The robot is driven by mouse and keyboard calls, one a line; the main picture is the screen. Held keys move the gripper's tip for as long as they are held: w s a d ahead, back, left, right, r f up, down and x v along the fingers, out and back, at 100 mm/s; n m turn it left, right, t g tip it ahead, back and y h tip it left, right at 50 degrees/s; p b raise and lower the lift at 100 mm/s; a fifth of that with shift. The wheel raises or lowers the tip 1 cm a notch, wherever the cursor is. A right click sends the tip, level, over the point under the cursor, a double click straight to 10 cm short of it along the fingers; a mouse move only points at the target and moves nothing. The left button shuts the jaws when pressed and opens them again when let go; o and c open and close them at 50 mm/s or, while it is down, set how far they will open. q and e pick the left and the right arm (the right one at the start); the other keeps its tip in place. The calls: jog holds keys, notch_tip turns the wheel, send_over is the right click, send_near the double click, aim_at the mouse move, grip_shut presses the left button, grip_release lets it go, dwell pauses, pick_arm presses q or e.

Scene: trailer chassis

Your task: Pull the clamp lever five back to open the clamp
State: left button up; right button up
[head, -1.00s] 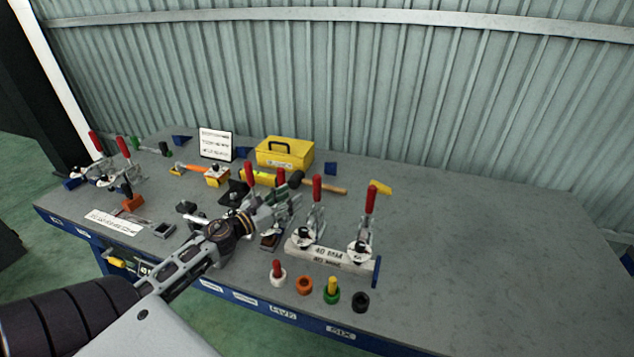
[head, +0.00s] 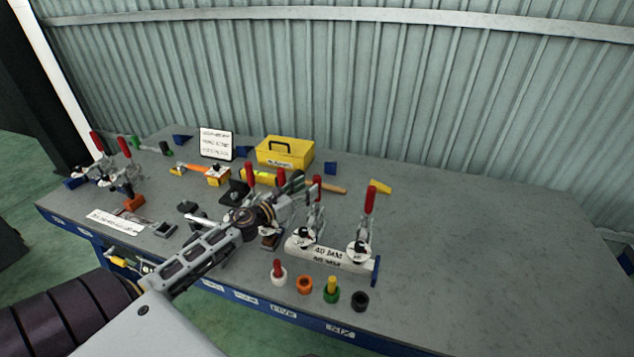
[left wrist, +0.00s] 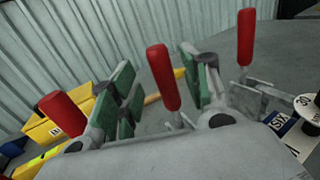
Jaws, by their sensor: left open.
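Several toggle clamps with red levers stand on the bench. The lever I take for clamp lever five (head: 317,184) stands upright at the left end of the white 40 MM block (head: 328,253). My left gripper (head: 300,193) is open, just left of that lever and partly in front of its clamp. In the left wrist view, the red lever (left wrist: 163,77) shows between the two green-padded fingers (left wrist: 163,92); whether it is touched I cannot tell. Another red lever (left wrist: 245,38) stands right of the fingers, by a SIX label. My right gripper is out of view.
The right-hand clamp lever (head: 370,199) stands close by. A yellow toolbox (head: 284,153) and a hammer lie behind. Several coloured knobs (head: 304,285) stand along the front edge. The bench (head: 480,250) is clear to the right.

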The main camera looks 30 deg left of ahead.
aim_at(317, 182)
pick_arm(q)
jog(key=shift+p+x, duration=0.55)
jog(key=shift+x, duration=2.2)
grip_shut()
